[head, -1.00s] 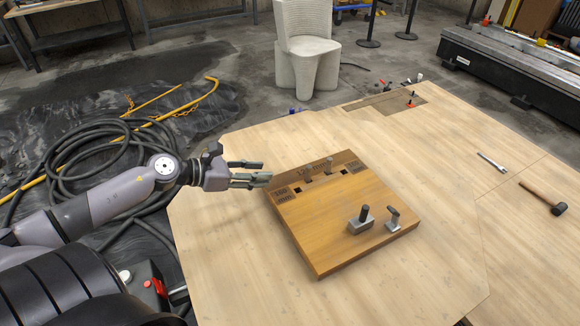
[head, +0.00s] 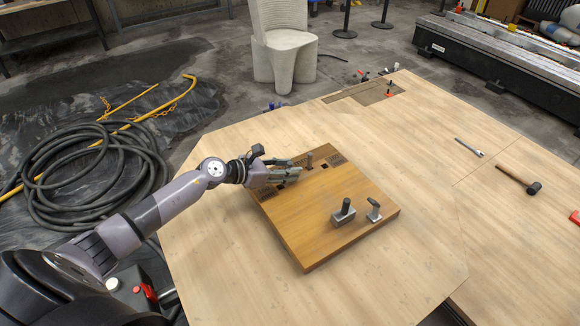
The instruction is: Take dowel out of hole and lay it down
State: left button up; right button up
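A wooden board (head: 318,236) lies on the light table, with dark-marked patches and small square holes along its far edge. A short dark peg (head: 309,161) stands up at that far edge and looks like a dowel in a hole. A metal block with an upright dark cylinder (head: 345,208) sits on the board's right part, beside a smaller metal piece with a tilted top (head: 374,210). My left gripper (head: 294,169) is open and empty over the board's far left part, its fingers pointing right, just left of the peg. It hides some of the holes. My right gripper is not in view.
The light wooden table (head: 410,265) is clear in front and to the right of the board. A mallet (head: 520,180) and a metal tool (head: 469,147) lie at the right. Clamps (head: 389,93) stand at the far edge. A pale chair (head: 285,48) is behind.

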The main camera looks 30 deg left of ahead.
pick_arm(q)
jog(key=shift+w+d+f, duration=0.25)
jog(key=shift+w+d, duration=0.1)
jog(key=shift+w, duration=0.1)
jog(key=shift+c, duration=0.3)
grip_shut()
